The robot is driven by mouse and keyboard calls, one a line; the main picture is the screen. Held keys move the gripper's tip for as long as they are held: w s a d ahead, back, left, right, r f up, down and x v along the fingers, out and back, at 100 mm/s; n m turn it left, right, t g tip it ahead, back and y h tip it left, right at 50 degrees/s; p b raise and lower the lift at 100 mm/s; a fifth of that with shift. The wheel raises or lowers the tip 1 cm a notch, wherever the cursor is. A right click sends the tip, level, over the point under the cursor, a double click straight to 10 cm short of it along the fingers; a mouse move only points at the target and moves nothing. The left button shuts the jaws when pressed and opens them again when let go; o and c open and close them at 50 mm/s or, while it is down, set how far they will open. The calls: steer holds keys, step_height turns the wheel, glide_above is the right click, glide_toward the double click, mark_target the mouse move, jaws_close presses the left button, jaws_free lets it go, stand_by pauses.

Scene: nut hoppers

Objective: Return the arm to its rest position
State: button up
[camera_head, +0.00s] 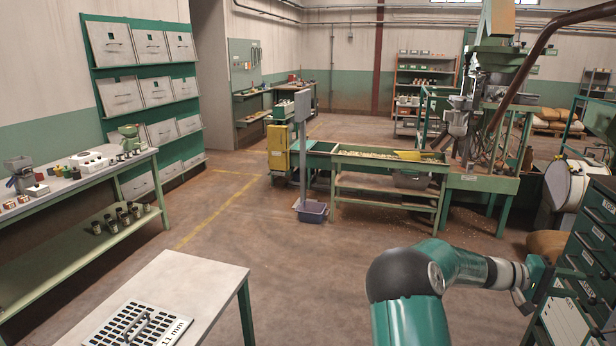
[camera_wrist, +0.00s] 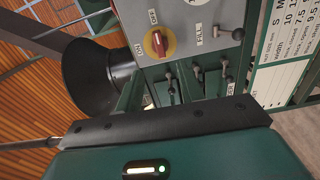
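My teal and black arm reaches from the bottom of the head view to the right. My gripper (camera_head: 535,289) is at its end, in front of the dark green drawer cabinet (camera_head: 588,262) at the right edge. In the wrist view, a teal housing with a lit green-white light and a dark bar fills the bottom. Nothing held is visible.
The wrist view shows a grey panel with a red and yellow knob (camera_wrist: 159,43), a lever (camera_wrist: 230,34), drawer handles and a black funnel (camera_wrist: 92,78). A table (camera_head: 205,285) with a slotted plate (camera_head: 138,326) stands front left. Central floor is clear.

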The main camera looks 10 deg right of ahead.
steer(key=s+a+n+t+y, duration=0.15)
steer(key=a+t+y, duration=0.8)
steer(key=a, duration=2.05)
steer(key=s+a+r+n+t+y, duration=0.1)
steer(key=s+a+y, duration=0.1)
steer(key=a, duration=0.6)
steer(key=s+a+r+n+t+y, duration=0.1)
steer(key=s+a+r+y, duration=0.1)
steer(key=s+a, duration=0.3)
steer(key=s+a+r+n+t+y, duration=0.1)
steer(key=s+a+n+t+y, duration=0.1)
steer(key=a, duration=0.9)
steer(key=shift+s+a+r, duration=0.25)
steer(key=shift+s+a, duration=0.05)
steer(key=shift+s, duration=0.35)
steer(key=shift+d, duration=0.2)
